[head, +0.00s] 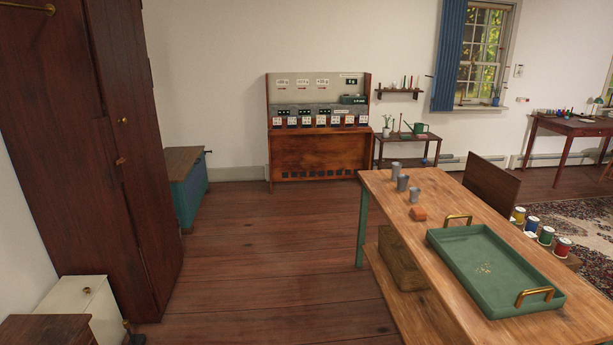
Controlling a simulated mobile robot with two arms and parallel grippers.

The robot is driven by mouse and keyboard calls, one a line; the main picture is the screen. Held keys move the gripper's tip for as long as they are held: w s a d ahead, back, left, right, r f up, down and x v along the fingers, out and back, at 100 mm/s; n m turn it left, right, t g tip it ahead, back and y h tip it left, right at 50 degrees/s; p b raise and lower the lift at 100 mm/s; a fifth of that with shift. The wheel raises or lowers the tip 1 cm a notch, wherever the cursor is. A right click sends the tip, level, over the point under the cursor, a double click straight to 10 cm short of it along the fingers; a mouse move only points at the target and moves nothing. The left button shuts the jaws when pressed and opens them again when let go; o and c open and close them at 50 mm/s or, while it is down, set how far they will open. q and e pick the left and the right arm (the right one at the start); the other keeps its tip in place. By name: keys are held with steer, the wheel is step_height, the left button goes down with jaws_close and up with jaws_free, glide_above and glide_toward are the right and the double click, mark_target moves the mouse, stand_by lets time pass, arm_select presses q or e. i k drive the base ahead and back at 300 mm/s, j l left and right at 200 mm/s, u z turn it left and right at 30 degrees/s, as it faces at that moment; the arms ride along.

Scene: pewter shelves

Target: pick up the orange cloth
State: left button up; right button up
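Neither of my grippers shows in the head view.
Grey cups (402,183) stand just behind the cloth. The green tray (470,262) with brass handles takes up the table's right part. A wooden crate (402,262) sits on the shelf below. Paint tins (546,235) stand beyond the table. The floor (270,265) left of the table is clear.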

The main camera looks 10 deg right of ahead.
mark_target(419, 213)
steer(key=i+z, duration=0.15)
steer(key=i, duration=0.6)
steer(key=i+j+z, duration=0.2)
steer(key=i, duration=0.5)
